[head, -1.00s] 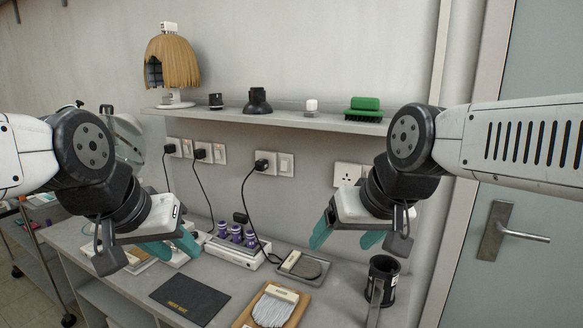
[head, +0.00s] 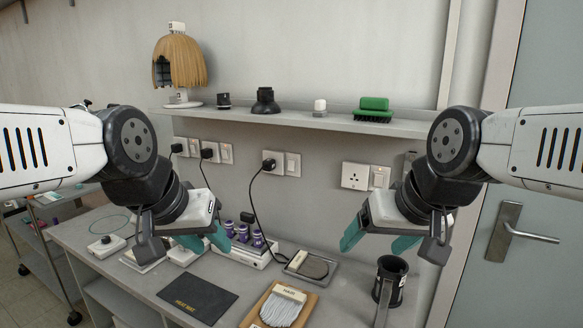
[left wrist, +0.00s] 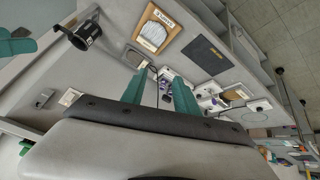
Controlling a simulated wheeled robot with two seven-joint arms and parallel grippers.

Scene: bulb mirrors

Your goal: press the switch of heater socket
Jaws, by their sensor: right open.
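Several wall sockets line the wall below the shelf in the head view. Two plugged sockets (head: 180,148) (head: 208,153) at the left have switches (head: 197,149) (head: 226,154) beside them. A third socket with a black plug (head: 269,164) has a switch (head: 292,164) on its right; its cable hangs towards the purple rollers (head: 243,236). An empty socket (head: 355,176) with a switch (head: 380,178) is further right. I cannot tell which is the heater socket. My left gripper (head: 205,242) is open and empty, as in the left wrist view (left wrist: 158,92). My right gripper (head: 376,240) is open and empty.
The shelf (head: 330,122) holds a wig stand (head: 180,62), black nozzles and a green brush (head: 374,106). Below, the counter holds a dark mat (head: 197,298), a brush board (head: 284,306), a small tray (head: 308,266) and a black cup (head: 391,278). A door is at right.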

